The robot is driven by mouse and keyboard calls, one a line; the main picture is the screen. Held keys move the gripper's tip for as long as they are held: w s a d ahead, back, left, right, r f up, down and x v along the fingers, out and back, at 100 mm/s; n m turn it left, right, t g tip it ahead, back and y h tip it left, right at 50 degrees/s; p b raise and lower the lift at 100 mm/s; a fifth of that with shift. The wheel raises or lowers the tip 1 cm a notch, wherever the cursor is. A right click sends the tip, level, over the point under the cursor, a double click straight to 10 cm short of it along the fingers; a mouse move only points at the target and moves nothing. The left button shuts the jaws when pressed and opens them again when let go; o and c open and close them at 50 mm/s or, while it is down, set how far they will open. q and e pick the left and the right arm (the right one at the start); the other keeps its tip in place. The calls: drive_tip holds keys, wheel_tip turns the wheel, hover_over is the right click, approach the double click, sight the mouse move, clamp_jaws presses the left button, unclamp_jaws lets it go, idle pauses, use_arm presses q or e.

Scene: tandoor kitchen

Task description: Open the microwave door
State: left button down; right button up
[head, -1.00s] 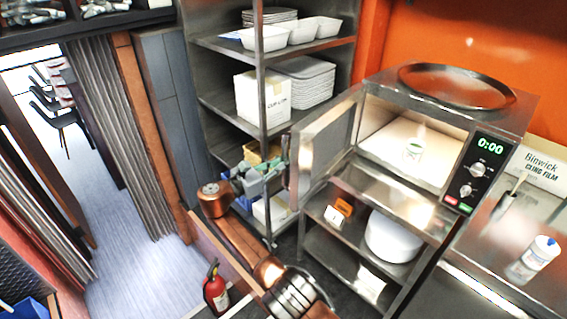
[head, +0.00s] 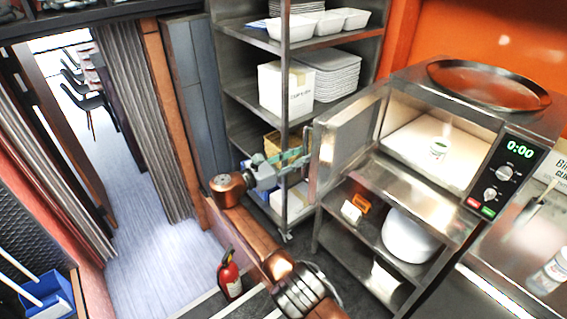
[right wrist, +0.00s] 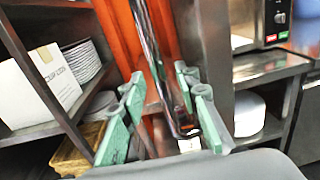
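The microwave (head: 445,130) stands on a steel shelf unit at the right, with its cavity exposed. Its door (head: 345,140) is swung wide open to the left. A small white and green cup (head: 438,149) is inside. My right gripper (head: 297,158) is at the door's free left edge, by the handle (head: 308,141). In the right wrist view its green fingers (right wrist: 165,112) are apart, one on each side of the dark upright handle (right wrist: 160,65). I cannot tell whether either finger touches it. My left gripper is out of view.
A steel rack (head: 285,115) with a white box (head: 287,88) and trays stands close behind my right gripper. Floor (head: 160,260) is clear at the left. A round tray (head: 490,85) lies on the microwave.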

drive_tip(key=v, duration=0.9)
drive_tip(key=shift+a, duration=0.3)
drive_tip(key=shift+s, duration=0.1)
